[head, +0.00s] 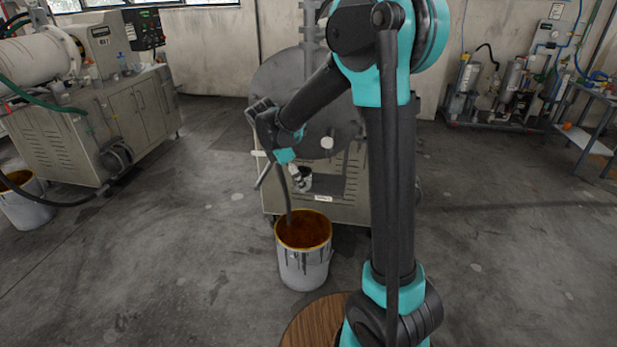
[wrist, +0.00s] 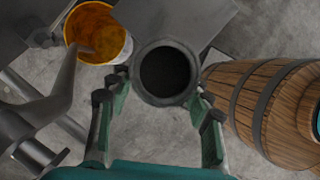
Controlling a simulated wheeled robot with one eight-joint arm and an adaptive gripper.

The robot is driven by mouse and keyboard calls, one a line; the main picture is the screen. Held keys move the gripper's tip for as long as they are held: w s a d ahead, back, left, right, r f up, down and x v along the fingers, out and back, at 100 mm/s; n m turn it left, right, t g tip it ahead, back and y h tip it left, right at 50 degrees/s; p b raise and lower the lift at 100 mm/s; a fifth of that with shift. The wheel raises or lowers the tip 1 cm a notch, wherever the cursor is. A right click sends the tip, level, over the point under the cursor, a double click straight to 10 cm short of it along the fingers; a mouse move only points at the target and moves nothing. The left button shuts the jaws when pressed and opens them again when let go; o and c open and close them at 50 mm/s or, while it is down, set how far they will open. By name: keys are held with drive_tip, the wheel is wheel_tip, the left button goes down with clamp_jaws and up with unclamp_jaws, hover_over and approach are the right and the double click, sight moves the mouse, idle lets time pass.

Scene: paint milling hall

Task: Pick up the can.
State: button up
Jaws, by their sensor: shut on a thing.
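The can (wrist: 183,98) is round and open at the top, with a grey rim and a dark inside in the wrist view. It sits between the two fingers of my gripper (wrist: 158,104), which are closed on its sides. In the head view the can (head: 306,182) is small, pale and dark-marked, just below my gripper (head: 297,174), in front of the milling machine. I cannot tell whether its base touches the grey ledge (wrist: 190,18) behind it.
A paint-streaked bucket (head: 304,270) with orange-brown contents stands on the floor below, under a pipe. A wooden barrel (head: 312,322) is near my base; it also shows at right in the wrist view (wrist: 255,100). A machine cabinet (head: 135,115) stands left.

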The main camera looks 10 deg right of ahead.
drive_tip(key=s+a, duration=0.2)
drive_tip(key=a, duration=0.7)
drive_tip(key=shift+s, duration=0.15)
